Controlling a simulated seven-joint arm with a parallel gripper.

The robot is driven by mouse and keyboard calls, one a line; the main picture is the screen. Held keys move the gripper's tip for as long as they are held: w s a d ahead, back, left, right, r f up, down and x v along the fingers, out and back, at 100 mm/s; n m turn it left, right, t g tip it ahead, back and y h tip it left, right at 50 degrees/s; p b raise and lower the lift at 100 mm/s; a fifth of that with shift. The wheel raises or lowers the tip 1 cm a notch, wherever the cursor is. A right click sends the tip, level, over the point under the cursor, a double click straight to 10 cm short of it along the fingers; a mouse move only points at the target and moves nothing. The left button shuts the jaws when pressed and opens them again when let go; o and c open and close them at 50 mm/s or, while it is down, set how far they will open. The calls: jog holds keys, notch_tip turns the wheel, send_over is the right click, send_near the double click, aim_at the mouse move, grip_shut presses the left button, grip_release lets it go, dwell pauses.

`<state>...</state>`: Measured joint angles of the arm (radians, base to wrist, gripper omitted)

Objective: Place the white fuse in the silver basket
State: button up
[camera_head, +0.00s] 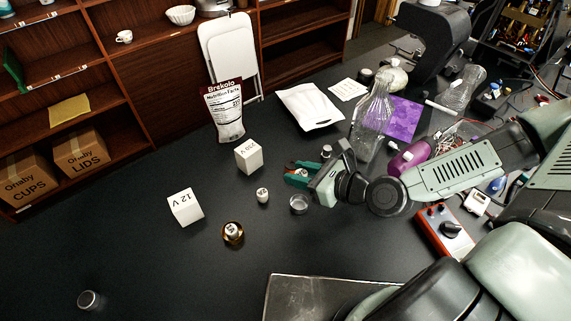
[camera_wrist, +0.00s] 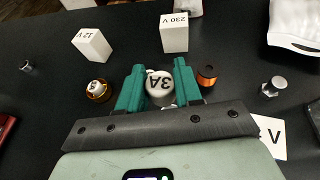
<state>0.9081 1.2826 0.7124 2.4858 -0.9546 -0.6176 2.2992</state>
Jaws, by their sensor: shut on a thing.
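My gripper (camera_head: 294,177), with green fingers, is shut on a pale round-topped fuse marked 3A, the white fuse (camera_wrist: 160,90), in the wrist view. In the head view the fingers mostly hide what they hold. The gripper is just above and behind the silver basket (camera_head: 299,204), an open round metal cup on the black table. Nothing shows clearly inside it. I cannot make it out in the wrist view. Another small white fuse (camera_head: 262,195) stands on the table left of the gripper. A gold basket (camera_head: 232,239) with a white fuse in it stands farther left.
A 12 V box (camera_head: 186,207) and a 230 V box (camera_head: 248,155) stand to the left. A copper-coloured round part (camera_wrist: 207,76) and a silver part (camera_wrist: 273,87) lie right of the fingers. A clear bottle (camera_head: 373,110) stands behind. The left front table is mostly clear.

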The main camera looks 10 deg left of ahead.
send_over(298, 206)
jog(key=shift+s+f, duration=0.1)
jog(key=shift+f, duration=4)
jog(key=o, duration=1.1)
notch_tip(298, 206, up, 7)
jog(key=shift+r, duration=0.1)
jog(key=shift+d, duration=0.1)
